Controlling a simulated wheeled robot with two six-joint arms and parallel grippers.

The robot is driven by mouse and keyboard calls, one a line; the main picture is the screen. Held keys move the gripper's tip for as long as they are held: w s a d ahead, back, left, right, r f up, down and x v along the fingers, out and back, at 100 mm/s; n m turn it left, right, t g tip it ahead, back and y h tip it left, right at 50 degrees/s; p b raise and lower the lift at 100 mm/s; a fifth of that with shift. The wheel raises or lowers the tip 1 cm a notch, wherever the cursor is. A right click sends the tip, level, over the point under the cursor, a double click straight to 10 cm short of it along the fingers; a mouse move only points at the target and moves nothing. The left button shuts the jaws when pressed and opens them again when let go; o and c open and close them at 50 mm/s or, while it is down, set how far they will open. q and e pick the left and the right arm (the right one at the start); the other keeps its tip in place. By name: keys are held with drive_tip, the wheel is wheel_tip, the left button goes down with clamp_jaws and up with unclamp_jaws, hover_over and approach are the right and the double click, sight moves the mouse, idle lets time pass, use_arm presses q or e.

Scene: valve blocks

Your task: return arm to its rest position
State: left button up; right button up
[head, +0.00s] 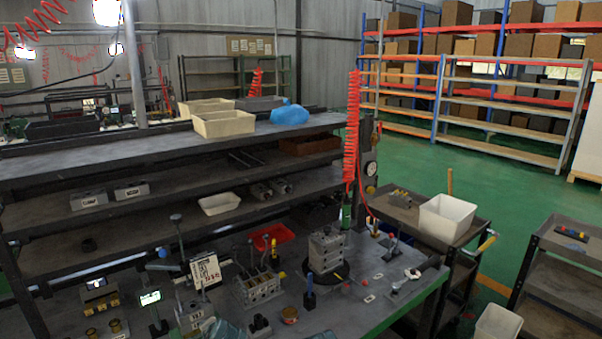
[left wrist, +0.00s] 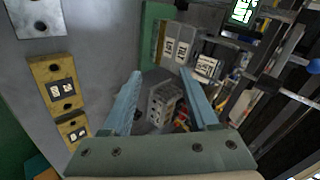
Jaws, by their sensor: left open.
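My left gripper (left wrist: 161,73) shows in the left wrist view with its two light-blue fingers spread apart. Nothing is gripped between them. A grey valve block (left wrist: 163,104) with a row of holes shows in the gap, beyond the fingers and apart from them. In the head view I cannot clearly make out either gripper. There, a grey valve block (head: 258,287) stands on the workbench, and a taller stacked block (head: 327,248) stands on a dark round base to its right. My right gripper is in neither view.
Brass-coloured blocks (left wrist: 55,83) lie left of my fingers in the wrist view. On the bench stand a small lit display (head: 150,297), a white labelled sign (head: 206,271) and a red tray (head: 271,236). Shelves rise behind; a cart with a white bin (head: 446,218) stands right.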

use_arm(q)
drive_tip(key=s+d+f+n+g+h, duration=0.2)
drive_tip(key=s+d+f+g, duration=0.1)
drive_tip(key=s+d, duration=0.5)
drive_tip(key=s+d+f+n+g+h, duration=0.2)
drive_tip(key=s+d+f+g, duration=0.2)
drive_tip(key=s+d, duration=0.4)
drive_tip(key=shift+s+d+g, duration=0.25)
drive_tip(key=shift+d+g, duration=0.35)
drive_tip(key=shift+d, duration=0.35)
